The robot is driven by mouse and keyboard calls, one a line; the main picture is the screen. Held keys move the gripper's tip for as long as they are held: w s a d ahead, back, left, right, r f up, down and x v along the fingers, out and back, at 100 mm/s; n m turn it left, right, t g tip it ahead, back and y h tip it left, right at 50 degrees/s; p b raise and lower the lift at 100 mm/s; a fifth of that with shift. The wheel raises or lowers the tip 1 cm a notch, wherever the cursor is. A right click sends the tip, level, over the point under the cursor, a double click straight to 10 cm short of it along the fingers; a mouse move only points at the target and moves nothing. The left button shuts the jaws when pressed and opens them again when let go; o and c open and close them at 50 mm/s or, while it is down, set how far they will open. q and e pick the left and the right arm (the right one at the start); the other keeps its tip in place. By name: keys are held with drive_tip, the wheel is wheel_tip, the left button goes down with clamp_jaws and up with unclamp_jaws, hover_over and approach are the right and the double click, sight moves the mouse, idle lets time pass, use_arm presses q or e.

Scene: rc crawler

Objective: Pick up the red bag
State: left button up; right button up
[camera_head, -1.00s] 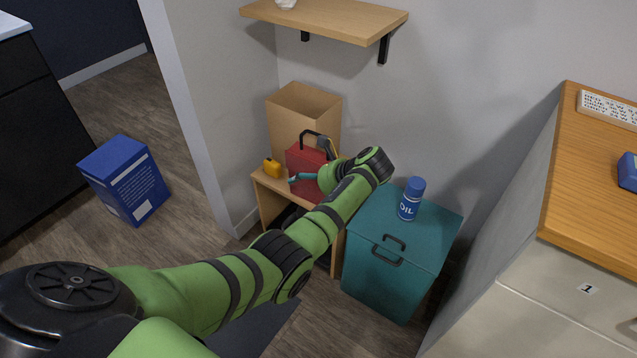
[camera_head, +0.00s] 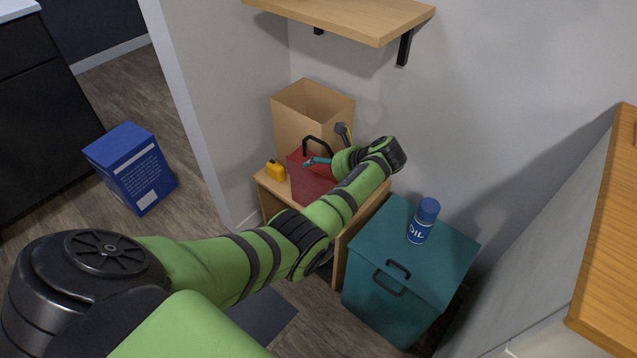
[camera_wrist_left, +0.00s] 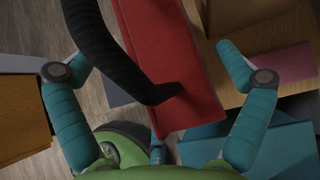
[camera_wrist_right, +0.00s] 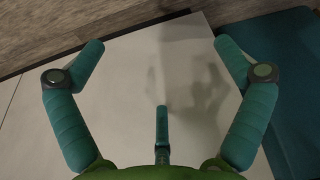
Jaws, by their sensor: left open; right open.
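The red bag (camera_head: 312,186) with a black handle (camera_head: 319,143) sits on a low wooden stand (camera_head: 275,208). My left gripper (camera_head: 318,161) is at the bag's upper right, partly hidden by its own wrist. In the left wrist view the red bag (camera_wrist_left: 165,45) and its dark curved handle (camera_wrist_left: 105,50) lie between the spread teal fingers of my left gripper (camera_wrist_left: 152,58). The fingers are open, with gaps to the bag on both sides. My right gripper (camera_wrist_right: 160,48) is open and empty over a pale surface (camera_wrist_right: 150,95), and is not in the head view.
A tan open box (camera_head: 295,115) stands behind the bag, and a small yellow object (camera_head: 276,170) beside it. A teal chest (camera_head: 390,295) with a blue oil can (camera_head: 423,220) is at the right. A wooden shelf (camera_head: 345,18) hangs above. A blue box (camera_head: 130,165) is on the floor.

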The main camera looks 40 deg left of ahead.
use_arm(q)
drive_tip(key=shift+x, duration=0.9)
drive_tip(key=c, duration=1.6)
use_arm(e)
drive_tip(key=shift+s+r, duration=0.2)
